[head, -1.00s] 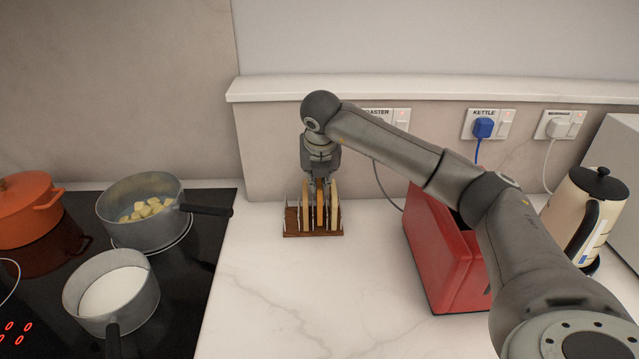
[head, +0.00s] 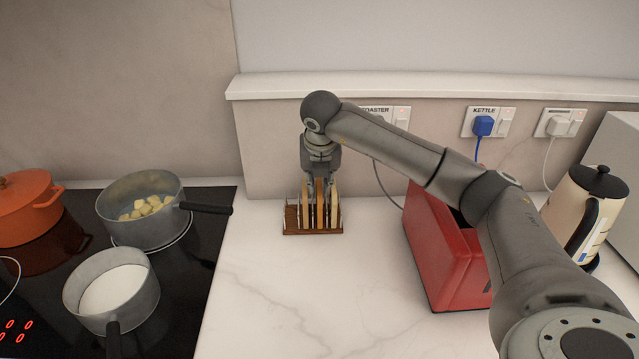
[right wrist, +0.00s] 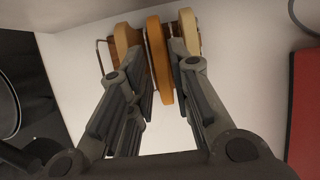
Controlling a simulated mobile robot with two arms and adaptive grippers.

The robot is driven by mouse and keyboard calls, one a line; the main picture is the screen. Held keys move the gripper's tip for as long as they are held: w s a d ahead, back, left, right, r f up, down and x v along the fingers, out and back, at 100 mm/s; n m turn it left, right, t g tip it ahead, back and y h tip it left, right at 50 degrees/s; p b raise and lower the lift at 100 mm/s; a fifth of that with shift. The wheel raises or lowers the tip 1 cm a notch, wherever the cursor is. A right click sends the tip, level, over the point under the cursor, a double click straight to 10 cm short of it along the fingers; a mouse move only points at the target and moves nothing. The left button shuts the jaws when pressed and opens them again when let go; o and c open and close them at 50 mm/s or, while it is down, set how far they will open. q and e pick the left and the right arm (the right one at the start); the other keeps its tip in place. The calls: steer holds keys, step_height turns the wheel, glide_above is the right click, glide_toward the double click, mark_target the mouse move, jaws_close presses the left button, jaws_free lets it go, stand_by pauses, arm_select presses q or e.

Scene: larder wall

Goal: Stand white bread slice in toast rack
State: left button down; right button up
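The toast rack (head: 298,232) has a brown wooden base and thin wire dividers and stands on the counter near the wall. Three bread slices stand upright in it. I cannot tell for sure which is the white bread slice. My right gripper (right wrist: 161,58) is over the rack, its fingers spread either side of the middle slice with small gaps visible. My left gripper is out of view.
A red toaster (head: 445,255) stands right of the rack, under my right arm. A cream kettle (head: 585,210) is farther right. At left, the hob (head: 190,285) carries two grey pans and an orange pot (head: 25,205). The counter before the rack is clear.

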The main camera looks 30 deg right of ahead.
steer(key=b+v, duration=0.1)
steer(key=v, duration=0.9)
steer(key=shift+r, duration=0.3)
steer(key=shift+a, duration=0.1)
